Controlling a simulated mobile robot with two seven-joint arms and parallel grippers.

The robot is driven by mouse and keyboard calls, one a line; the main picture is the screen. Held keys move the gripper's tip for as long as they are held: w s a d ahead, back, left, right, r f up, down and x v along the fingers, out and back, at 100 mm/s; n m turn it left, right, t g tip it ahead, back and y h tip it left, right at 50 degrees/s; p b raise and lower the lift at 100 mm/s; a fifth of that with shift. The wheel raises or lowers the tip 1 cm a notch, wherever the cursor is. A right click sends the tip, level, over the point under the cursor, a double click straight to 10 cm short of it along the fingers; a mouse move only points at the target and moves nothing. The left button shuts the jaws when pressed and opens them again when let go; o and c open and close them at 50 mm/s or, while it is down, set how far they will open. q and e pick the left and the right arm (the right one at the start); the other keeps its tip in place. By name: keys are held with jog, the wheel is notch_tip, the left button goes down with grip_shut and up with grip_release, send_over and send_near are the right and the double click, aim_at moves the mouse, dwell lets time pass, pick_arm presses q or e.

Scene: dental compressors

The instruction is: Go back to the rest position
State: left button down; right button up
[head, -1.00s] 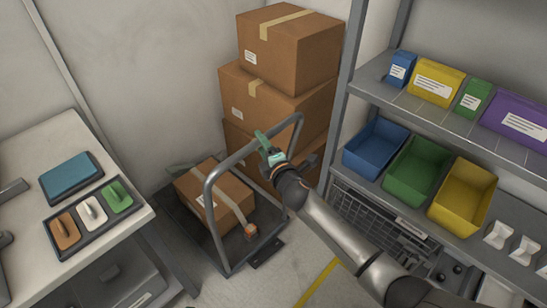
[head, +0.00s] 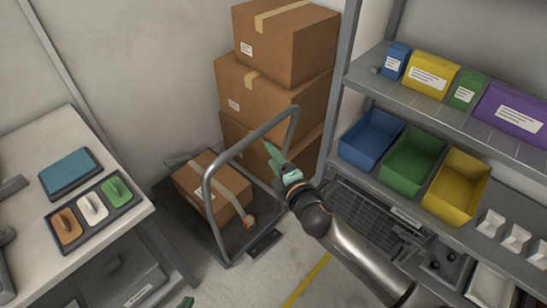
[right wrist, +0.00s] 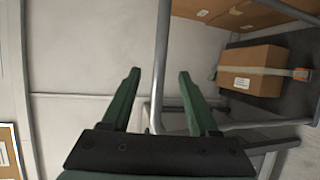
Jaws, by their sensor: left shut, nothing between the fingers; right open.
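My right gripper (head: 268,152) is open, with its green fingers near the right side of the cart's grey handle (head: 252,140) in the head view. In the right wrist view its two fingers (right wrist: 159,75) are spread wide with nothing held. A grey bar (right wrist: 160,60) shows beyond the gap, and I cannot tell its distance. Of my left gripper (head: 186,302), only a small green part shows at the bottom edge of the head view. It is shut and empty; most of it is out of frame.
The cart carries a taped cardboard box (head: 211,187). Stacked boxes (head: 283,45) stand behind it. A shelf with blue, green and yellow bins (head: 412,160) is at the right. A workbench (head: 60,140) with a tray of coloured handled pieces (head: 92,208) is at the left.

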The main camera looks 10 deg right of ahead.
jog(key=s+d+f+m+g+p, duration=0.1)
jog(key=s+d+f+m+g, duration=0.1)
jog(key=s+f+m, duration=0.3)
jog(key=s+d+f+m+g+h+p, duration=0.1)
jog(key=s+d+f+m+g, duration=0.1)
jog(key=s+f+m, duration=0.3)
jog(key=s+d+f+m+g+p, duration=0.1)
jog(key=s+d+f+m, duration=0.3)
jog(key=s+m, duration=0.6)
jog(key=s+f+g, duration=0.1)
jog(key=s, duration=0.5)
jog(key=shift+s+h, duration=0.15)
jog(key=shift+h, duration=0.25)
jog(key=shift+d, duration=0.1)
